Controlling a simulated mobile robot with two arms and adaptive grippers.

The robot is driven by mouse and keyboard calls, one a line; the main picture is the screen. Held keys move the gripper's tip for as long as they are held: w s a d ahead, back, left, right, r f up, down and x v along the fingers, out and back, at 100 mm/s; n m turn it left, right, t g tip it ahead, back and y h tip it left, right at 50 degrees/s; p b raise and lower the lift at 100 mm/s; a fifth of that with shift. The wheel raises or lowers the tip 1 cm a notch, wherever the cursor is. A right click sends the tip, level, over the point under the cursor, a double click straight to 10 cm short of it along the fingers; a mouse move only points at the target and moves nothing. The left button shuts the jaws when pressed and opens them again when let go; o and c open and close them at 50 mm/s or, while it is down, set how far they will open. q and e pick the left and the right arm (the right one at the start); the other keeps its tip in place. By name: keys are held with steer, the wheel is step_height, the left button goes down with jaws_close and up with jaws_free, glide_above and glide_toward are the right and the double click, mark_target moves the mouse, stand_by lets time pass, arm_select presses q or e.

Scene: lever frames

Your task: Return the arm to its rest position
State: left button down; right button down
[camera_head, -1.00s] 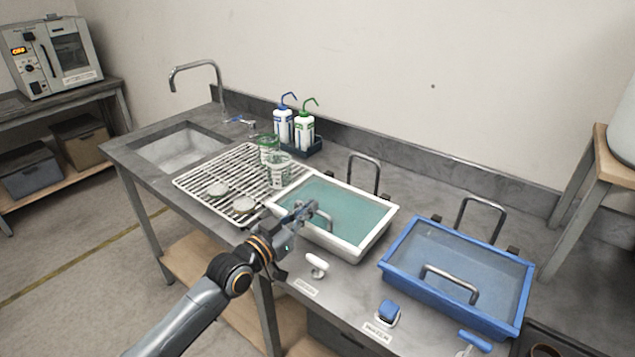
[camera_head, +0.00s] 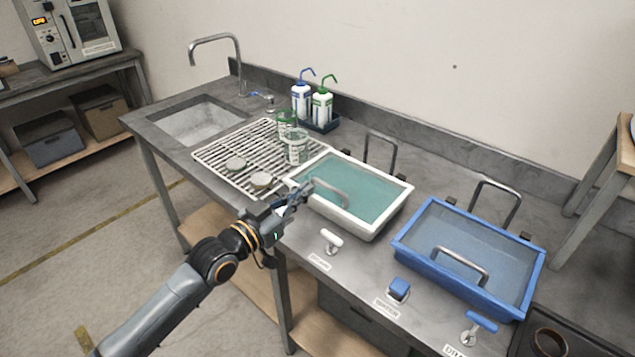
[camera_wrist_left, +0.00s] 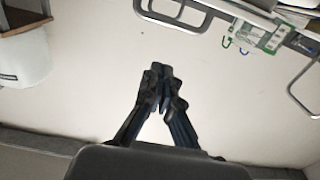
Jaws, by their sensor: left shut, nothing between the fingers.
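My left gripper (camera_head: 301,192) is shut and empty. In the head view it is at the near left corner of the white tray (camera_head: 366,233), in front of part of its rim. I cannot tell its exact height above the bench. In the left wrist view the fingertips (camera_wrist_left: 162,78) are together with nothing between them, against a pale wall. My right gripper is in neither view.
The steel bench (camera_head: 352,278) carries a wire rack (camera_head: 212,158), a blue tray (camera_head: 530,275), two wash bottles (camera_head: 301,102) and a sink (camera_head: 200,122). A white lever (camera_head: 331,241) and blue levers (camera_head: 399,289) stand along the front edge. Open floor lies at left.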

arm_select(q)
steer(key=s+a+f+n+g+y, duration=0.25)
steer(key=s+f+g+y, duration=0.25)
steer(key=s+f, duration=1.05)
steer(key=s+a+f+n+g+y, duration=0.1)
steer(key=s+a+f+g+y, duration=0.15)
steer(key=s, duration=0.35)
steer(key=s+a+f+n+g+y, duration=0.1)
steer(key=s+a+g, duration=0.1)
steer(key=s+a, duration=0.3)
steer(key=s+a+f+n+g+y, duration=0.1)
steer(key=s+a+f+g+y, duration=0.1)
steer(key=s, duration=0.6)
step_height(320, 180, down, 27)
steer(key=s+g, duration=0.1)
steer(key=s+a+f+g, duration=0.1)
steer(key=s+a+f, duration=0.2)
steer(key=s+f, duration=1.2)
steer(key=shift+s+f, duration=0.4)
steer(key=shift+s, duration=0.5)
steer(key=shift+m, duration=0.25)
